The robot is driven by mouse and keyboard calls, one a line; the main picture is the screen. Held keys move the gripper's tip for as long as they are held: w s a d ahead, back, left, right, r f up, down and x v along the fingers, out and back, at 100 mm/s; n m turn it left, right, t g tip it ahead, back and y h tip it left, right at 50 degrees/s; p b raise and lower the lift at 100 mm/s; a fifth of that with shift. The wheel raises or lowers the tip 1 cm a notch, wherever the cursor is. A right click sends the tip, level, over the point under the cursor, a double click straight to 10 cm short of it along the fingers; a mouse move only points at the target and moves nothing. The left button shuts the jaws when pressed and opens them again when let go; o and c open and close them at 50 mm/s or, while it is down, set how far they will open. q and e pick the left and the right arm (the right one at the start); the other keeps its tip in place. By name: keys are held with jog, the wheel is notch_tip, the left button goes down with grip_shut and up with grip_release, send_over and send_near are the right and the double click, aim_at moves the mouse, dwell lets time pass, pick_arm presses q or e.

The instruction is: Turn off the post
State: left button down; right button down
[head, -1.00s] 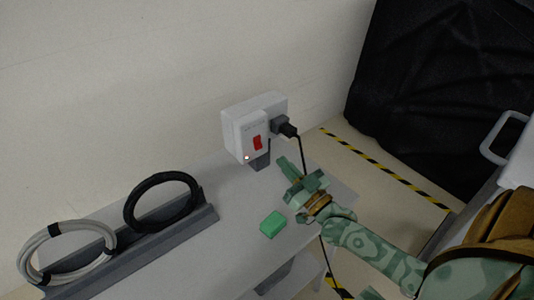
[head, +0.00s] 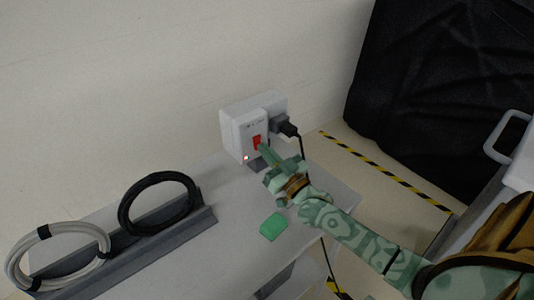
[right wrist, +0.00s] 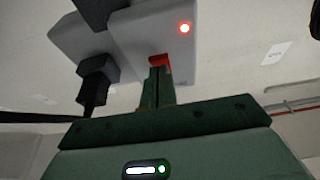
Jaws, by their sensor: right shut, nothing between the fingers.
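The post is a white box (head: 238,128) on a grey stand at the back of the table, against the wall. It has a red rocker switch (head: 257,142) on its front and a small lit red light (head: 246,157). The light also glows in the right wrist view (right wrist: 184,28). My right gripper (head: 264,150) is shut and empty, its fingertips at the lower part of the red switch. In the right wrist view the closed fingers (right wrist: 158,72) cover most of the switch, with its red edge showing; whether they touch is hard to tell. My left gripper is not in view.
A black plug (head: 285,126) with a hanging cable sits in the box's right side. A green block (head: 273,226) lies on the table (head: 215,247). Grey (head: 104,241) and black cable coils (head: 122,217) stand in a dark rack at left. A black-covered cart (head: 440,90) stands right.

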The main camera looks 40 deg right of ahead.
jog(key=s+d+f+t+p, duration=0.1)
jog(key=s, duration=1.1)
jog(key=shift+s+f, duration=0.2)
jog(key=shift+s, duration=0.05)
jog(key=shift+s, duration=0.1)
dwell(0.4)
